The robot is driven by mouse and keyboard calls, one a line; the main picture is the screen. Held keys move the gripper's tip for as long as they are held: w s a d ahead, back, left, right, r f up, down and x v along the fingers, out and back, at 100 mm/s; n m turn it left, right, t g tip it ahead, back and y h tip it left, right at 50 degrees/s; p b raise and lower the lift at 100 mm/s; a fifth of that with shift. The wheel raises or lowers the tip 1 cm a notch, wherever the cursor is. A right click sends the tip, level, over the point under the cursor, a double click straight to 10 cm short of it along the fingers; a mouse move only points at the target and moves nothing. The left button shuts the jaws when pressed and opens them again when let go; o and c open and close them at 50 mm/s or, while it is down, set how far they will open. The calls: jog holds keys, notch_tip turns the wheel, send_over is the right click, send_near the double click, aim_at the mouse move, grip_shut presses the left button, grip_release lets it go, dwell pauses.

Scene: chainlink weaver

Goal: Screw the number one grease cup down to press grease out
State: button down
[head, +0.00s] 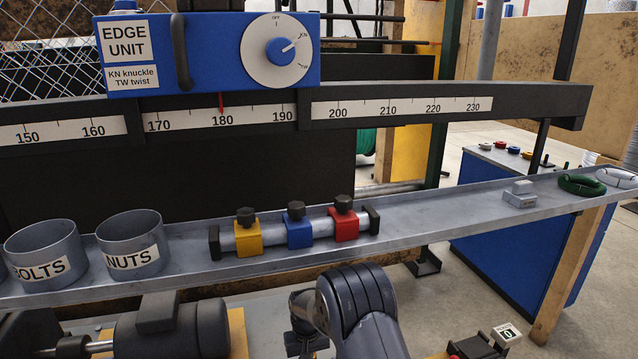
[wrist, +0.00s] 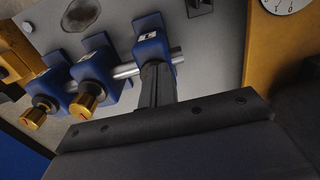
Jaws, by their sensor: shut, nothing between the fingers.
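In the wrist view, several blue blocks sit along a silver shaft (wrist: 127,70) on a grey panel. Brass grease cups stick out of the two blocks on the left: one cup (wrist: 34,115) at the far left and another cup (wrist: 86,104) beside it. The right-hand blue block (wrist: 153,43) has a small white label, whose number is too small to read for sure. My gripper (wrist: 158,70) is shut and empty, its fingertips in front of that right-hand block. Any cup there is hidden behind the fingers. Contact cannot be told. The head view does not show the grease cups or my gripper.
In the wrist view, a yellow part (wrist: 28,72) is at the left and a dial (wrist: 288,4) at the top right. In the head view, a long grey tray (head: 440,223) holds a BOLTS tin (head: 40,240), a NUTS tin (head: 132,235) and a rack of clamps.

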notch_tip(320, 180, up, 6)
jog(key=p, duration=0.4)
jog(key=shift+s+r, duration=0.1)
notch_tip(320, 180, down, 4)
jog(key=b, duration=0.4)
notch_tip(320, 180, up, 5)
jog(key=w+d+p, duration=0.1)
jog(key=d+p, duration=0.1)
jog(key=d, duration=0.1)
jog(key=shift+a+f+b, duration=0.15)
jog(key=shift+f+b, duration=1.6)
jog(key=shift+f, duration=1.9)
jog(key=shift+w+a, duration=0.15)
jog(key=shift+w, duration=0.05)
